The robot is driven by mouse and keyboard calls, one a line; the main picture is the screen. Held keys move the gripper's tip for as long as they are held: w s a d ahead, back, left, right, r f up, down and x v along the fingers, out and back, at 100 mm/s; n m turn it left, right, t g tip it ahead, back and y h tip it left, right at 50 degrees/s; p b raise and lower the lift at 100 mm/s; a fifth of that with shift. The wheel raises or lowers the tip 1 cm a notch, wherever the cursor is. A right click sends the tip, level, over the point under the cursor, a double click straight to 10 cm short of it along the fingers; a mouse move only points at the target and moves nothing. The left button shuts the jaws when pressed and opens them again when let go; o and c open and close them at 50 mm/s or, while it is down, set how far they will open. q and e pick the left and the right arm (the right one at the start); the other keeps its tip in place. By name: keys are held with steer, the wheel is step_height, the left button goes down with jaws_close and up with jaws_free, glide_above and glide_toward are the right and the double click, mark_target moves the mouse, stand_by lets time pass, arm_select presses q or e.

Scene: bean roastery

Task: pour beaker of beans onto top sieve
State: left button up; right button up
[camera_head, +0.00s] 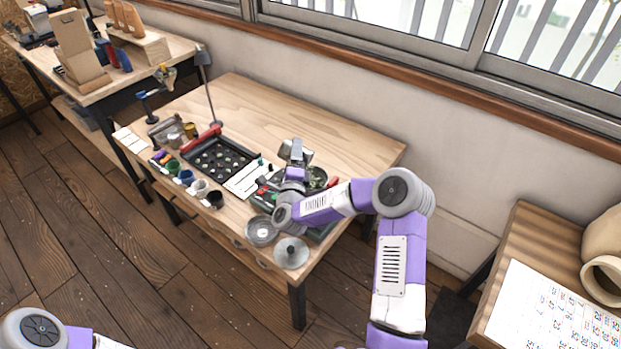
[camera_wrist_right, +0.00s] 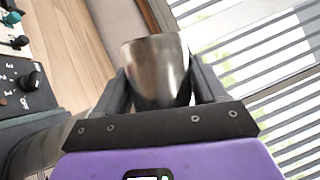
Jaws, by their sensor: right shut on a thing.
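My right gripper (camera_head: 297,156) is over the right part of the workbench, shut on a metal beaker. In the right wrist view the shiny beaker (camera_wrist_right: 158,72) sits between the two dark fingers of the gripper (camera_wrist_right: 163,88). The beaker's contents cannot be seen. A round sieve-like rim (camera_head: 318,178) shows just right of the gripper, partly hidden by my right arm; I cannot tell whether it is the top sieve. Only part of my left arm shows at the lower left; its gripper is out of view.
Two round metal pieces (camera_head: 291,252) lie at the bench's front edge. A black tray (camera_head: 219,160), a white card (camera_head: 246,178) and several small cups (camera_head: 200,187) are to the left. The back of the workbench (camera_head: 285,112) is clear. A window is behind.

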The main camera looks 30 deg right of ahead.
steer(key=shift+s+d+r+m+h+b, duration=0.25)
steer(key=shift+m+b, duration=0.55)
steer(key=shift+b, duration=0.45)
steer(key=shift+s+d+r+m+h+b, duration=0.15)
steer(key=shift+s+m+h+b, duration=0.1)
steer(key=shift+m+b, duration=0.75)
stand_by(1.9)
